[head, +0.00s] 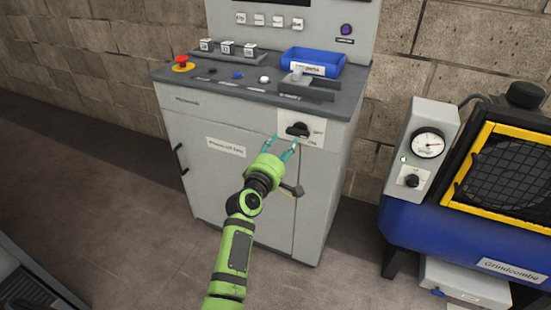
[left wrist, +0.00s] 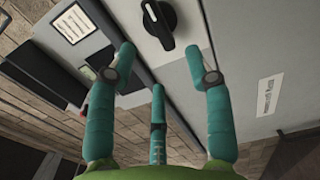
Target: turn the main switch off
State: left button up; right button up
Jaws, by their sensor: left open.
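The main switch (head: 298,130) is a black rotary knob on a pale plate at the upper right of the grey cabinet's front. In the left wrist view the knob (left wrist: 158,20) shows at the top, with a white pointer line, between and beyond the fingertips. My left gripper (head: 283,145) is open and empty, just in front of and below the knob. In the left wrist view its teal fingers (left wrist: 163,68) are spread and apart from the knob. The plate's lettering is too small to read surely. My right gripper is not seen.
The grey cabinet (head: 215,180) has a dark worktop with a red emergency button (head: 182,63), several small controls and a blue tray (head: 313,62). A blue machine (head: 440,215) with a gauge (head: 428,145) stands at the right. Free floor lies left of the cabinet.

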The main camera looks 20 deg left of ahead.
pick_arm(q)
jog(key=s, duration=0.5)
jog(key=shift+s, duration=0.1)
dwell(0.3)
jog(key=s+d+f+m+g+p, duration=0.1)
jog(key=s+d+f+m+g, duration=0.3)
jog(key=f, duration=0.7)
jog(key=s+f+m+g+h+p, duration=0.1)
jog(key=s+f+m+g, duration=0.1)
jog(key=s+f, duration=0.6)
jog(key=s+d+f+m+g+p, duration=0.1)
jog(key=s+d+f+m+g, duration=0.2)
jog(key=f, duration=1)
jog(key=s+a+f+m+g+p, duration=0.1)
jog(key=s+f+m+g, duration=0.15)
jog(key=s+f, duration=0.4)
jog(key=s+a+f+m+g+p, duration=0.1)
jog(key=s+f+m, duration=0.25)
jog(key=s, duration=0.55)
jog(key=s+a+f+m+g, duration=0.2)
jog(key=s+f, duration=0.1)
jog(key=s, duration=0.8)
jog(key=s+a+f+m+g+y+p, duration=0.1)
jog(key=s+a+f+m+g, duration=0.1)
jog(key=s, duration=0.9)
jog(key=shift+s+a+f+m+y, duration=0.2)
jog(key=shift+a+f+m+y, duration=0.15)
jog(key=shift+f+m, duration=0.3)
